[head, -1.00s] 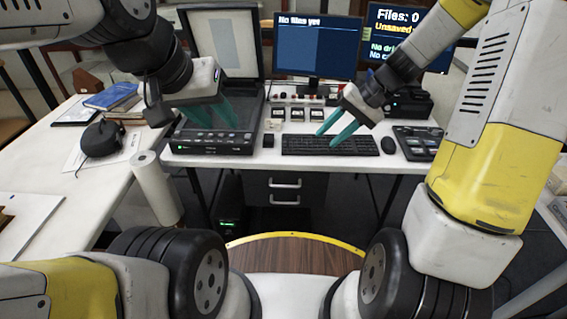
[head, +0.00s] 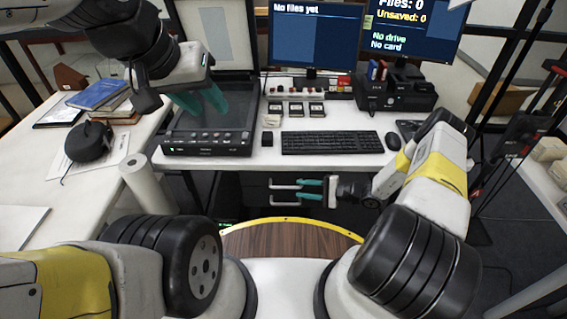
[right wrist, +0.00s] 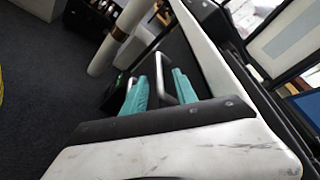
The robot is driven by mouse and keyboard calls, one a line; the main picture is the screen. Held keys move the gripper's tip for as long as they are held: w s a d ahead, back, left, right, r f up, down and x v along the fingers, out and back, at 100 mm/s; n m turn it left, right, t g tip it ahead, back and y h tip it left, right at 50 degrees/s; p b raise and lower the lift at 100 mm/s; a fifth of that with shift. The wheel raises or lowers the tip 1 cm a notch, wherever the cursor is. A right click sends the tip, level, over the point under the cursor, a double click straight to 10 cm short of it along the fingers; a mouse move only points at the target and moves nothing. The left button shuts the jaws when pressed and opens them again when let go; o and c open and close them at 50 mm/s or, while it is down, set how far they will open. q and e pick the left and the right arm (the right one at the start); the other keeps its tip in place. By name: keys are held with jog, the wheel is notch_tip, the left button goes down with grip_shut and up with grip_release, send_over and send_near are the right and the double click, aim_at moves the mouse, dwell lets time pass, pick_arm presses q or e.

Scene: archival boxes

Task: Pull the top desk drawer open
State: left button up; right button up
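The dark drawer unit (head: 255,188) stands in shadow under the desk. Its top drawer handle (head: 285,187) is a pale bar, with a second handle below it. The drawers look closed. My right gripper (head: 301,190) is at the handles from the right, its teal fingers apart, one above the other. In the right wrist view the open fingers (right wrist: 157,95) are beside the pale handle bars (right wrist: 160,78), with one bar between them. I cannot tell whether they touch it. My left gripper (head: 203,101) is open and empty above the scanner.
The white desk (head: 330,156) carries the flatbed scanner (head: 205,148), keyboard (head: 328,143), mouse (head: 393,141) and monitors (head: 316,38). Its front edge lies above my right gripper. A white paper roll (head: 146,180) stands at left.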

aim_at(289, 187)
jog(key=shift+a+f, duration=0.25)
jog(key=x, duration=0.7)
jog(key=shift+w+a, duration=0.15)
jog(key=shift+a, duration=0.05)
grip_shut()
dwell(1.0)
